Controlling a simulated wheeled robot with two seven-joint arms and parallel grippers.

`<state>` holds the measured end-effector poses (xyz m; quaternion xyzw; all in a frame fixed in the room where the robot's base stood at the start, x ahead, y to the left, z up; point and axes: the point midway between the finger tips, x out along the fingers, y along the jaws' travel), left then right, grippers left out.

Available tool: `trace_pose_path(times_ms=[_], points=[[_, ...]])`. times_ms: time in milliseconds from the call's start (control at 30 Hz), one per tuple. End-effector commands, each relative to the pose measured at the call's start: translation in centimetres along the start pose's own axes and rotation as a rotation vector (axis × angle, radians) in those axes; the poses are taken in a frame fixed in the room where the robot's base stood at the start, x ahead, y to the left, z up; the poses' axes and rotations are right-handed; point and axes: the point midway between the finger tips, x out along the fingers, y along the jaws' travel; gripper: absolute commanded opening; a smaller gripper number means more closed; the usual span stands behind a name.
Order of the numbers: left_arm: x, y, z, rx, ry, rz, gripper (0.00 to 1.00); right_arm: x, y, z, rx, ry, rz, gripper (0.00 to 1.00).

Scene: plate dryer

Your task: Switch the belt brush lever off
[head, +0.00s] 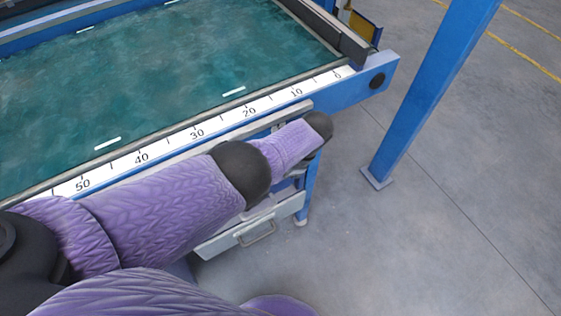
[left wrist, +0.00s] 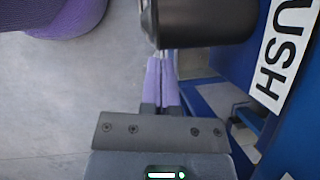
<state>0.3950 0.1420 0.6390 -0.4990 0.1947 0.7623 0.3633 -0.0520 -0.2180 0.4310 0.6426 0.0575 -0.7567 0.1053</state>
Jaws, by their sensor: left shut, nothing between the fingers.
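In the left wrist view, my left gripper (left wrist: 161,65) has its purple fingers shut together, with nothing between them. Their tips are at the lower edge of a thick black cylindrical part (left wrist: 205,20), which looks like the lever's grip. I cannot tell whether they touch it. A white label (left wrist: 285,50) ending in "USH" is on the blue panel to its right. In the head view, my left arm reaches along the machine's front side, and its gripper is hidden beyond the dark wrist. The lever cannot be made out there. My right gripper is not in view.
The plate dryer's green belt (head: 160,70) has a white ruler strip (head: 197,133) along its near edge. A pale drawer (head: 250,232) with a handle is below my arm. A blue post (head: 425,100) stands at the right. Grey floor (head: 420,250) is clear at the lower right.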

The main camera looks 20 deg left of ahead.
Motion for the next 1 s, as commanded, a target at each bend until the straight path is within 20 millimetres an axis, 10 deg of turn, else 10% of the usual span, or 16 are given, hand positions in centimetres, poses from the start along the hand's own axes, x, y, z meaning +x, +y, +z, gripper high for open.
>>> trace_pose_path(times_ms=[1000], points=[[1.7,0.3,0.9,-0.002,0.003,-0.001,0.0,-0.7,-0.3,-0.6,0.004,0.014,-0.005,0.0]])
